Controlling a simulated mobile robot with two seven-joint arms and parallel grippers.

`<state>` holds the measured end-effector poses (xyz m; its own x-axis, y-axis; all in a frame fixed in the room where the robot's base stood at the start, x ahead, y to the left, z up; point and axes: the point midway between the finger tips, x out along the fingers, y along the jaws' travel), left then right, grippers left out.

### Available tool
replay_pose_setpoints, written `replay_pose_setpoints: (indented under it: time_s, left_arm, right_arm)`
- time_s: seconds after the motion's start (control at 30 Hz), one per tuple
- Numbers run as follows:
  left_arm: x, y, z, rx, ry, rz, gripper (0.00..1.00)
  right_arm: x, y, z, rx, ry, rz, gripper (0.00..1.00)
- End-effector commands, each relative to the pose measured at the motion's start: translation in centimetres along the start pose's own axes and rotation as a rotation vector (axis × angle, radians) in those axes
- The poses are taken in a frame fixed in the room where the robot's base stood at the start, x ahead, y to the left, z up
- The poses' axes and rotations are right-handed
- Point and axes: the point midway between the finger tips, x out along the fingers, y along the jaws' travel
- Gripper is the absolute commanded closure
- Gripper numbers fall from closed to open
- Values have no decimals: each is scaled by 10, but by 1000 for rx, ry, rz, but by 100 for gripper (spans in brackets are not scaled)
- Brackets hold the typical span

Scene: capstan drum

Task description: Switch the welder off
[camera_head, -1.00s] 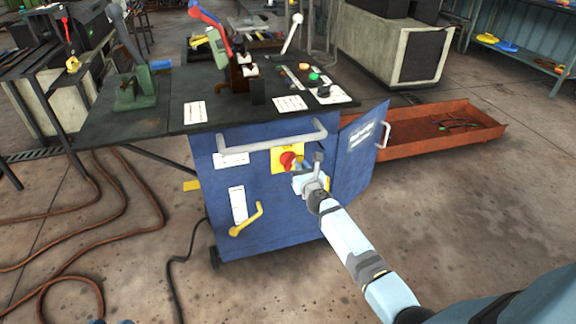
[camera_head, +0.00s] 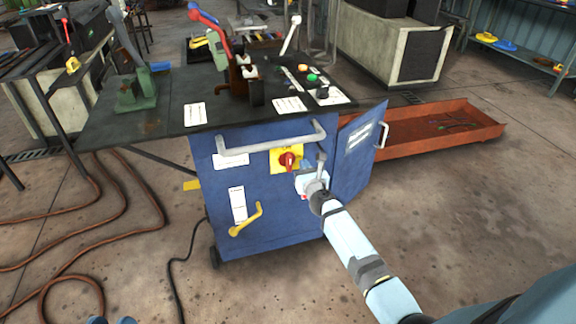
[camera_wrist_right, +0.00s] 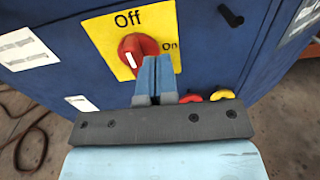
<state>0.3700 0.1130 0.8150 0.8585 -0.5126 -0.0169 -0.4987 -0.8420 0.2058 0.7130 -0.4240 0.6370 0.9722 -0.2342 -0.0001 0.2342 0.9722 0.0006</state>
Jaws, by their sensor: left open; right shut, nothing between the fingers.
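The welder is a blue cabinet (camera_head: 285,225) with a dark worktop. A red rotary knob (camera_head: 287,161) sits on a yellow plate (camera_head: 278,169) on its front. In the right wrist view the knob (camera_wrist_right: 138,48) has "Off" printed above it and "On" to its right. My right gripper (camera_head: 308,166) is shut and empty, its blue fingertips (camera_wrist_right: 155,66) just right of the knob, over the plate's lower right part. I cannot tell whether they touch the knob. My left gripper (camera_head: 111,321) shows only two bluish tips, set apart, at the bottom edge.
A grey bar handle (camera_head: 272,141) crosses the cabinet front above the plate. A yellow crank (camera_head: 247,220) is lower left. An open blue door (camera_head: 358,150) stands to the right, before a red tray (camera_head: 440,143). Brown hoses (camera_head: 75,238) lie on the floor.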

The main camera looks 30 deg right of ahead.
Motion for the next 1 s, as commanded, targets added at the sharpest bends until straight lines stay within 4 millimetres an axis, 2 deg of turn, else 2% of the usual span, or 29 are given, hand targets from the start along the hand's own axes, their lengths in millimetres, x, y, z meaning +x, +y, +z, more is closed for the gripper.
replay_pose_setpoints:
  time_s: [0.3,0.5,1.0]
  left_arm:
    - [0,2,-11,0,0,0,57]
    - [0,3,-13,0,0,0,57]
    - [0,3,-13,0,0,0,57]
  right_arm:
    - [-40,0,1,0,1,0,100]
    - [-59,0,0,0,1,0,100]
    - [-61,0,0,0,0,1,100]
